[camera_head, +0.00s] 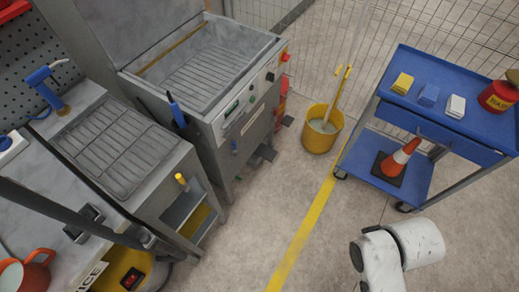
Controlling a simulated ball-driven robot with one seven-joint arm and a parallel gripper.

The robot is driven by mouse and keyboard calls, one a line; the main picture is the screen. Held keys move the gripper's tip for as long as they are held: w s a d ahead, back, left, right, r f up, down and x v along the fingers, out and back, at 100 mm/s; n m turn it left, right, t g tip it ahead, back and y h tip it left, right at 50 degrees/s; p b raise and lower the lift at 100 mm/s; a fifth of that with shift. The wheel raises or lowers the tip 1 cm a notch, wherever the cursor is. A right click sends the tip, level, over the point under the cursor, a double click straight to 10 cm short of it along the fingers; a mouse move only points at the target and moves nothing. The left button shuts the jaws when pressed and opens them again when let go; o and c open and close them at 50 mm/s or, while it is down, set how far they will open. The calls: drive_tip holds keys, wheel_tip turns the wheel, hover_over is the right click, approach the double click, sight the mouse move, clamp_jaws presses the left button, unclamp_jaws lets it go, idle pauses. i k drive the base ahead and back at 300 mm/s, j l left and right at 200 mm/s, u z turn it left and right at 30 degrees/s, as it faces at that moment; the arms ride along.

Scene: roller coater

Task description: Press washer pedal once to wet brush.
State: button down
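A grey washer-like machine (240,115) with an open lid and a slatted basin stands at the upper centre-left. A dark pedal-like plate (266,153) sits low at its front foot, near the floor. A second dark plate (287,121) shows further back by its right side. A blue-handled tool (176,112), possibly the brush, is upright at the machine's front left corner; its lower end is hard to make out. White links of my arm show at the lower right, well to the right of the pedal-like plates. My gripper is not in view.
A yellow bucket (322,130) with a handled tool stands right of the machine. A blue cart (436,110) with coloured blocks, a red can and a traffic cone is at the right. A slatted sink bench (125,150) stands left. Floor around the yellow line (303,238) is clear.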

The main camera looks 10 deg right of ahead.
sight(268, 154)
drive_tip(key=i+j+z, duration=0.1)
drive_tip(key=i, duration=0.35)
drive_tip(key=i+j, duration=0.1)
drive_tip(key=i, duration=0.35)
drive_tip(key=i+j+z, duration=0.15)
drive_tip(key=i, duration=0.35)
drive_tip(key=i+j, duration=0.15)
drive_tip(key=i, duration=0.3)
drive_tip(key=z, duration=0.05)
